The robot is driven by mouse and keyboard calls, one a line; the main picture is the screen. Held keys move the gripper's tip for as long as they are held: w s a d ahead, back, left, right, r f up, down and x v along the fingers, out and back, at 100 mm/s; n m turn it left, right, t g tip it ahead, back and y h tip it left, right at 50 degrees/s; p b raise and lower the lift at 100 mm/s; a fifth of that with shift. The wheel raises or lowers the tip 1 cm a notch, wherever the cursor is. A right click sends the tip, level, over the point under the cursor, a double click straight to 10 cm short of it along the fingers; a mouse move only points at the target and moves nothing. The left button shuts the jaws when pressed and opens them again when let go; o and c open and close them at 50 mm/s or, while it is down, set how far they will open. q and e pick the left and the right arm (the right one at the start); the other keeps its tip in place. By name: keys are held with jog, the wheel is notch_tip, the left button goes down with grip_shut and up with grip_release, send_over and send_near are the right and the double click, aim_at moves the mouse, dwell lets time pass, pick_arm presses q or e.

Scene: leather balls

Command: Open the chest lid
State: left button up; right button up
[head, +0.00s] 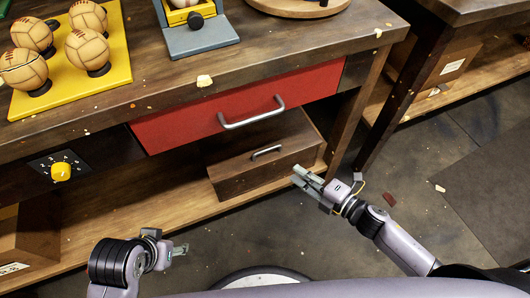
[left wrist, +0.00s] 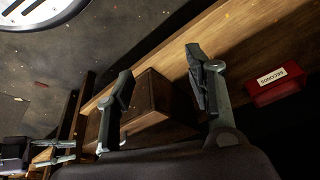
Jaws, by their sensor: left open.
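The chest (head: 245,182) is a dark brown wooden box with a metal handle (head: 266,153) on the lower shelf under the workbench. Its lid looks shut. In the left wrist view the chest (left wrist: 150,95) shows between and behind my left fingers. My left gripper (head: 181,250) is open, below and left of the chest in the head view, and apart from it; its spread fingers also show in the left wrist view (left wrist: 158,68). My right gripper (head: 298,177) is just right of the chest's front; its fingers look parted and empty in the left wrist view (left wrist: 54,151).
A red drawer (head: 235,105) with a metal handle is above the chest. A yellow knob (head: 62,171) is on the bench front. Stitched balls (head: 88,48) rest on a yellow board. A red box marked SECONDS (left wrist: 276,85) is on the shelf. Floor is open in front.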

jog(key=b, duration=0.1)
send_near(265, 150)
jog(key=f+x, duration=0.1)
jog(key=x, duration=0.3)
jog(key=b+x, duration=0.1)
jog(key=x, duration=0.4)
jog(key=shift+w+a+r, duration=0.1)
jog(key=shift+w, duration=0.1)
pick_arm(q)
jog(key=w+d+r+t+h, duration=0.1)
jog(key=w+d+r+t, duration=0.1)
jog(key=w, duration=0.3)
jog(key=w+d+r+t, duration=0.1)
jog(key=w+r+t, duration=0.2)
jog(key=w, duration=0.3)
jog(key=shift+w+d+r+t+h, duration=0.25)
jog(key=shift+d+t+h, duration=0.15)
jog(key=shift+t, duration=0.5)
pick_arm(e)
jog(key=shift+w+a, duration=0.2)
jog(key=shift+c, duration=0.3)
grip_shut()
